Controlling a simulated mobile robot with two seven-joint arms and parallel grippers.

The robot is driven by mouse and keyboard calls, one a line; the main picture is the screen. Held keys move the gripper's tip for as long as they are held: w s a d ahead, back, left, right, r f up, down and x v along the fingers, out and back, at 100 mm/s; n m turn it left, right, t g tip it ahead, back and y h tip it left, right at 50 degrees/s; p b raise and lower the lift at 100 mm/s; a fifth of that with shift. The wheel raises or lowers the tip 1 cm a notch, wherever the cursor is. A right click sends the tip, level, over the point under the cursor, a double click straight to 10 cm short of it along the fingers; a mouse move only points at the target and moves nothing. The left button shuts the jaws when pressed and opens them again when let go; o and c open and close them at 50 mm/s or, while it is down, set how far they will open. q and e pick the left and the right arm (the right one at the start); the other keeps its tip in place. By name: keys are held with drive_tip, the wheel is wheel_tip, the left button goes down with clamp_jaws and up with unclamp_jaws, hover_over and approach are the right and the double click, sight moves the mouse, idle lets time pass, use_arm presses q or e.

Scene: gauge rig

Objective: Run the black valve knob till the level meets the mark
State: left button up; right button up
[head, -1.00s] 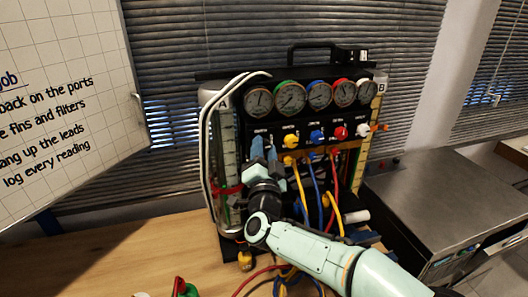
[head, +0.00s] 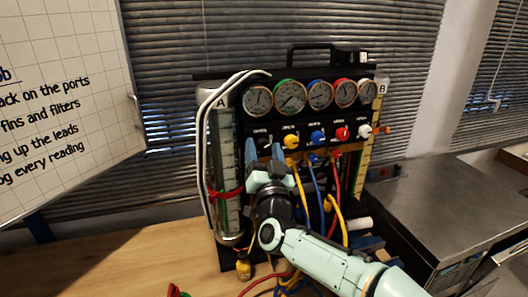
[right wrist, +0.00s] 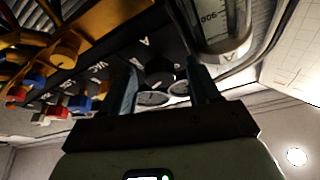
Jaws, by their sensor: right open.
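The black valve knob (head: 262,142) is at the left end of the row of knobs on the panel, below the first gauge. My right gripper (head: 264,152) is open in front of it, its blue fingers pointing up toward the panel. In the right wrist view the black knob (right wrist: 160,72) shows between the open fingers (right wrist: 163,80); I cannot tell whether they touch it. The sight tube marked A (head: 227,150) stands upright left of the knob, with a red band (head: 226,194) around its lower part. The liquid level cannot be made out. My left gripper is not in view.
Yellow (head: 291,141), blue (head: 318,136), red (head: 341,133) and white knobs continue the row to the right. Coloured hoses hang close to my right arm. A second tube marked B (head: 374,115) stands at the right. The wooden bench (head: 130,255) is mostly clear at left.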

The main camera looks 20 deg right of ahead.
drive_tip(key=b+v, duration=0.3)
drive_tip(key=v, duration=1)
drive_tip(key=shift+s+f, duration=0.15)
drive_tip(key=shift+s, duration=0.05)
